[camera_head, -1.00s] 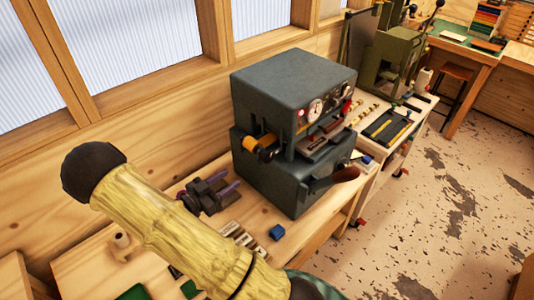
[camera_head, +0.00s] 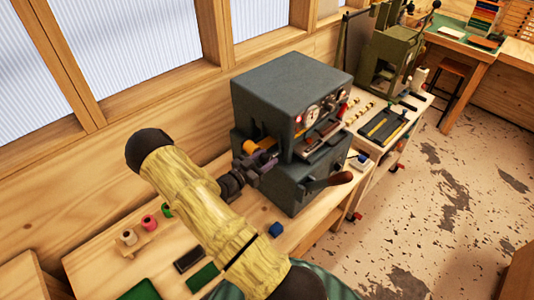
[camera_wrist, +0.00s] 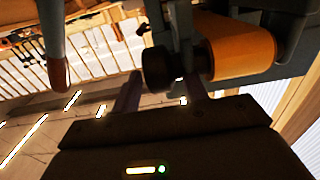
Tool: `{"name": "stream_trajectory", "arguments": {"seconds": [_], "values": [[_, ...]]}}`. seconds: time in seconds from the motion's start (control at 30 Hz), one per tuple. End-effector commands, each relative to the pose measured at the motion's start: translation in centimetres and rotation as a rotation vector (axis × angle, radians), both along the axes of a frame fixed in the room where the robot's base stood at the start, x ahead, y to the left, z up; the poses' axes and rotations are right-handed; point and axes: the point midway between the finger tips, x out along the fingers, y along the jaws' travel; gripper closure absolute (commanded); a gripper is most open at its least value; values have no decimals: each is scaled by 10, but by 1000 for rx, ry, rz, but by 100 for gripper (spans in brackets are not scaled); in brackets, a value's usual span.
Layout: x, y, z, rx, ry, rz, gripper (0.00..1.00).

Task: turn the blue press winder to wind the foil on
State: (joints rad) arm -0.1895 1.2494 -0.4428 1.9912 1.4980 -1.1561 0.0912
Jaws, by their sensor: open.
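The blue-grey press (camera_head: 290,85) stands on the wooden bench. Its orange foil roll (camera_head: 250,146) sits on its left side, partly hidden by my gripper (camera_head: 264,160) in the head view. In the wrist view the orange roll (camera_wrist: 238,48) is large at upper right. A dark round knob, seemingly the winder (camera_wrist: 157,68), is at the roll's left end. My gripper (camera_wrist: 162,92) is open, with one finger to each side of the knob in that view. I cannot tell whether either finger touches it. In the head view the knob is hidden.
A lever with a red-brown grip (camera_head: 330,182) sticks out from the press front. Small coloured rolls (camera_head: 149,222) stand on a wooden holder at left. A green machine (camera_head: 390,55) stands farther back.

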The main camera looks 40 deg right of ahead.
Motion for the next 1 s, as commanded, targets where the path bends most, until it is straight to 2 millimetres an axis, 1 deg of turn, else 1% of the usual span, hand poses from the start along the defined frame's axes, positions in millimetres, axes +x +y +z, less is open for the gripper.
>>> {"name": "stream_trajectory", "arguments": {"seconds": [0.03,0.1,0.37,0.4,0.47,0.5,0.57,0.6,1.0], "values": [[0,-5,1,0,0,-1,56],[1,-8,1,0,0,0,56],[1,-10,-1,0,0,0,56],[1,-10,-1,0,0,0,60],[1,-10,0,0,0,0,72],[1,-10,0,0,0,0,80],[1,-10,0,0,0,0,92],[1,-10,0,0,0,0,100],[1,-11,1,38,1,-2,100]]}}
